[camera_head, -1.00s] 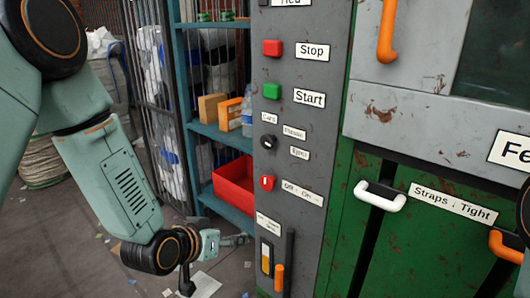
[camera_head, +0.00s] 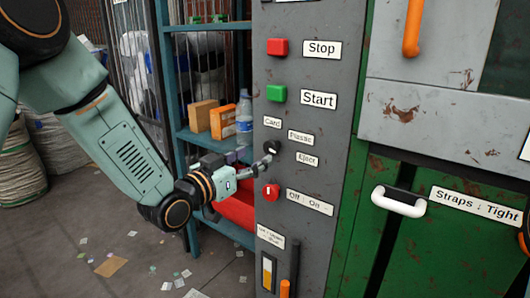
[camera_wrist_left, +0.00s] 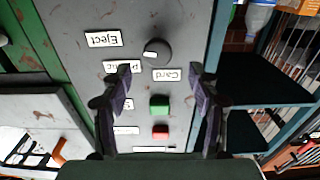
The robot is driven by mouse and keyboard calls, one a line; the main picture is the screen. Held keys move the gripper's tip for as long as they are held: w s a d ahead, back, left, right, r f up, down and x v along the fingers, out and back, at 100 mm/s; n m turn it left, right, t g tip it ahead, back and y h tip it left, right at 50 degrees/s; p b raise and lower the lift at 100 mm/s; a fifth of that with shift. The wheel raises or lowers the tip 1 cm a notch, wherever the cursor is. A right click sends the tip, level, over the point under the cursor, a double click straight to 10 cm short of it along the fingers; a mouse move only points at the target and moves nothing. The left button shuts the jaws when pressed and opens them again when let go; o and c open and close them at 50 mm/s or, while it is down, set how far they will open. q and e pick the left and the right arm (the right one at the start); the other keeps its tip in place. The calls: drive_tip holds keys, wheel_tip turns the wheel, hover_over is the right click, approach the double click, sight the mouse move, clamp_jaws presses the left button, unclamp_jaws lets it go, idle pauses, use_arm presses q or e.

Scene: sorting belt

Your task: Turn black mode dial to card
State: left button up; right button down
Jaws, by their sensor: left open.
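The black mode dial (camera_head: 272,146) is on the grey control panel (camera_head: 345,75), with labels Card (camera_head: 272,122), Plastic (camera_head: 300,137) and Eject (camera_head: 307,159) around it. In the left wrist view the dial (camera_wrist_left: 160,50) shows upside down, with its white mark on the Plastic and Eject side; I cannot tell which of the two it points at. My left gripper (camera_head: 262,165) is open and empty, close to the panel just below the dial. In the left wrist view its two fingers (camera_wrist_left: 160,75) stand wide apart, with the dial beyond them. My right gripper is not in view.
A red Stop button (camera_head: 278,47) and green Start button (camera_head: 276,93) are above the dial. A red Off/On switch (camera_head: 270,193) is just below. A blue shelf (camera_head: 180,95) with boxes stands left of the panel. A white Straps handle (camera_head: 399,201) is at right.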

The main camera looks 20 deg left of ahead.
sight(269, 150)
use_arm(q)
drive_tip(key=x, duration=0.3)
drive_tip(key=b+x, duration=0.1)
drive_tip(key=shift+w+d+f, duration=0.15)
drive_tip(key=shift+d+f, duration=0.05)
drive_tip(key=shift+d, duration=0.15)
drive_tip(key=shift+w, duration=0.5)
drive_tip(key=shift+w+d+r, duration=0.1)
drive_tip(key=shift+w+d, duration=0.05)
drive_tip(key=shift+w, duration=0.1)
drive_tip(key=c, duration=1.2)
drive_tip(key=shift+o, duration=0.2)
